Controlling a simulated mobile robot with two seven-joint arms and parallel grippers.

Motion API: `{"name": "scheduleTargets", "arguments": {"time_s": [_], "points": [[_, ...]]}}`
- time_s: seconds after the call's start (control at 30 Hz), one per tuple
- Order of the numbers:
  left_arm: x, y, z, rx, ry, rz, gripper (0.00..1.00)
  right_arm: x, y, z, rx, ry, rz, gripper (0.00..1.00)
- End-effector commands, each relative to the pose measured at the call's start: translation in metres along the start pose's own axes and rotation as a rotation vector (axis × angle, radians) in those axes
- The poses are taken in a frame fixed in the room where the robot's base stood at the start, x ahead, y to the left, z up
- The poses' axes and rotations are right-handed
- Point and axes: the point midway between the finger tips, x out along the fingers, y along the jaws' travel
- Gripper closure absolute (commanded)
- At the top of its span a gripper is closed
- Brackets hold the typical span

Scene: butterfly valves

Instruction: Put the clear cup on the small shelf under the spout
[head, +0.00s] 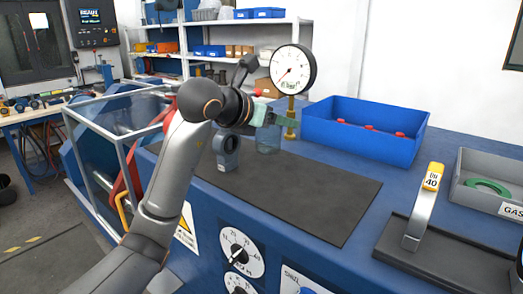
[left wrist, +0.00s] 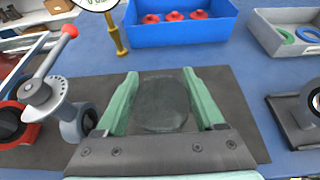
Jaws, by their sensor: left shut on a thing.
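The clear cup (head: 268,140) is see-through and faintly grey, over the back part of the dark mat in the head view. My left gripper (head: 272,119) is shut on it, with green fingers on either side. In the left wrist view the cup (left wrist: 162,106) sits between the two green fingers (left wrist: 160,92), its round outline seen from above. I cannot tell whether its base touches the mat. I cannot make out a spout or a small shelf in either view. My right gripper is not in view.
A grey ring-shaped valve body (head: 226,150) stands left of the cup. A pressure gauge (head: 292,70) on a brass stem stands behind it. A blue bin (head: 365,150) with red parts is at the back right. The dark mat (head: 310,195) is clear in front.

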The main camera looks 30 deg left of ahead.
Motion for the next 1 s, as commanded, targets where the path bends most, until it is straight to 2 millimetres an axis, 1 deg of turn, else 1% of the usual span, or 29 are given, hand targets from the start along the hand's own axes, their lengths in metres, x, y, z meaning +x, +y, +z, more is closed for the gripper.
{"name": "scheduleTargets", "arguments": {"time_s": [0.03, 0.17, 0.23, 0.4, 0.57, 0.67, 0.83, 1.0], "points": [[0.010, 0.011, -0.003, -0.006, 0.007, -0.001, 0.83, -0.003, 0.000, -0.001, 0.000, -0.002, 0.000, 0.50], [0.032, 0.037, -0.009, -0.006, 0.005, -0.002, 0.83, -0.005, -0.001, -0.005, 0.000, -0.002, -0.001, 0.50], [0.045, 0.045, -0.022, -0.004, 0.007, -0.004, 0.83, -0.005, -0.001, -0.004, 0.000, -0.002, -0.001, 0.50], [0.065, 0.062, -0.039, -0.001, 0.002, -0.002, 0.83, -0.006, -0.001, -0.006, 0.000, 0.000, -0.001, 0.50], [0.072, 0.069, -0.046, 0.000, -0.001, -0.003, 0.83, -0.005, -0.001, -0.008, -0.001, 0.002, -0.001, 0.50], [0.081, 0.075, -0.054, -0.002, 0.002, -0.003, 0.83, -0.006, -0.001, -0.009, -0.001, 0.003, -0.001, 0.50], [0.089, 0.074, -0.076, -0.002, 0.001, -0.005, 0.83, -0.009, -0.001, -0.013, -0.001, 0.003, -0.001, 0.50], [0.091, 0.075, -0.080, 0.002, -0.002, -0.002, 0.83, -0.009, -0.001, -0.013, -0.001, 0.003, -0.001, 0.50]]}}
